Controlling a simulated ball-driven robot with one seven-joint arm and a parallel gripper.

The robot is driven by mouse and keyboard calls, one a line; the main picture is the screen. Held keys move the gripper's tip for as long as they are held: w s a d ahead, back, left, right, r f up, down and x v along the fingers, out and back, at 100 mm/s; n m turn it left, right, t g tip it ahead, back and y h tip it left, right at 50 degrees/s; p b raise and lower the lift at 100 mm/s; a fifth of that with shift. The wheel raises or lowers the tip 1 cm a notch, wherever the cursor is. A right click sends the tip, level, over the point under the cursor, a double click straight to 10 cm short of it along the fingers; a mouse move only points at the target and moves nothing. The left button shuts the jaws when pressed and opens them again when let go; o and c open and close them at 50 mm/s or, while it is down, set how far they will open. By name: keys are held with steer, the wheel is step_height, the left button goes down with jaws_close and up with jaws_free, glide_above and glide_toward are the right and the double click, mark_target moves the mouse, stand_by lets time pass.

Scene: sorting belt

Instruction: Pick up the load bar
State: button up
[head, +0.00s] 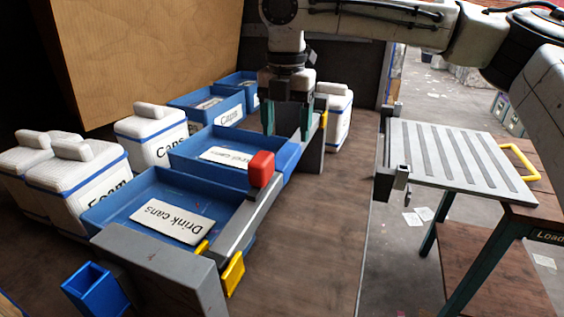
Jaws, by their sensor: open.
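A long grey bar (237,222), which looks like the load bar, runs along the right side of the blue trays from the front grey panel to the far end. A red block (262,169) sits on it near its middle. A yellow piece (233,273) shows by its near end and another yellow piece (324,119) by its far end. My gripper (286,131) points down over the far part of the trays, beyond the red block. Its teal fingers are apart, with nothing seen held between them. Whether the fingers straddle or touch the bar is unclear.
Blue trays, one holding a "Drink cans" card (172,222), lie left of the bar. White lidded bins (78,182) stand farther left. A blue cup (95,288) is at front left. A slatted grey plate with a yellow handle (522,160) is at right. The brown surface between is clear.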

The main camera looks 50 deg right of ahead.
mark_target(285, 154)
steer(key=shift+f+p, duration=0.4)
steer(key=shift+f, duration=2.85)
steer(key=shift+c, duration=0.2)
jaws_close()
steer(key=shift+w+r, duration=0.1)
steer(key=shift+r, duration=0.05)
